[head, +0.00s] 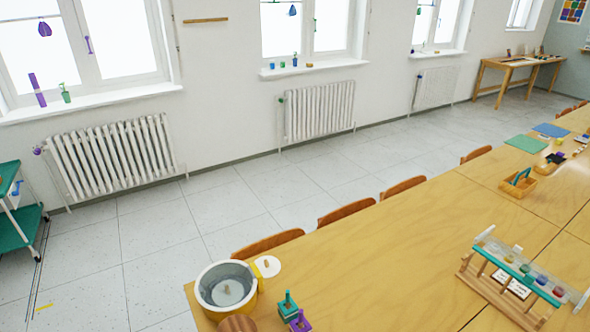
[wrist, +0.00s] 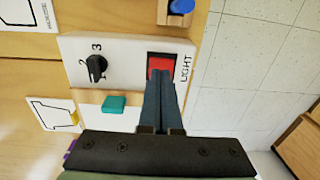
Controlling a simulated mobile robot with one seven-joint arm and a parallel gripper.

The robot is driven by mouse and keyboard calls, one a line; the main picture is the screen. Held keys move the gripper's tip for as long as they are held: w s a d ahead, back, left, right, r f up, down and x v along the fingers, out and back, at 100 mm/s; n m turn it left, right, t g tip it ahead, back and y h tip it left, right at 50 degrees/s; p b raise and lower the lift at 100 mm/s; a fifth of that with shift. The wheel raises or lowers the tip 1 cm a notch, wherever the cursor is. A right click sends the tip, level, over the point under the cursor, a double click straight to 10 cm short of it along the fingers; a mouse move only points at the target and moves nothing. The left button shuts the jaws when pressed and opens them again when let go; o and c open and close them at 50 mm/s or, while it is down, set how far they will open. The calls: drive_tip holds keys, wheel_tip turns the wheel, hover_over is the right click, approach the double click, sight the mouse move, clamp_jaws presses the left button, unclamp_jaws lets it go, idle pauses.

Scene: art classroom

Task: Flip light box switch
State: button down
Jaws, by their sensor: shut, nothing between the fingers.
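In the wrist view a white panel (wrist: 128,78) carries a red rocker switch (wrist: 160,62) in a dark frame, with the word LIGHT printed beside it. My gripper (wrist: 161,76) is shut and empty, its dark fingers together. The fingertips lie over the near part of the red switch and hide some of it. I cannot tell whether they touch it or which way the switch is set. My gripper does not show in the head view, and I cannot make out the switch panel there.
On the panel, a black knob (wrist: 96,68) sits by numbers. A teal block (wrist: 115,103) is just below, with a card (wrist: 50,114) to its left. A blue knob-like piece (wrist: 181,6) is above. Tiled floor (wrist: 245,75) lies right. The head view shows a long table (head: 400,245).

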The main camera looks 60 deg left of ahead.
wheel_tip(320, 180, up, 13)
drive_tip(key=w+p, duration=0.2)
drive_tip(key=shift+w+r, duration=0.2)
drive_tip(key=shift+w, duration=0.1)
drive_tip(key=shift+d, duration=0.1)
idle(0.4)
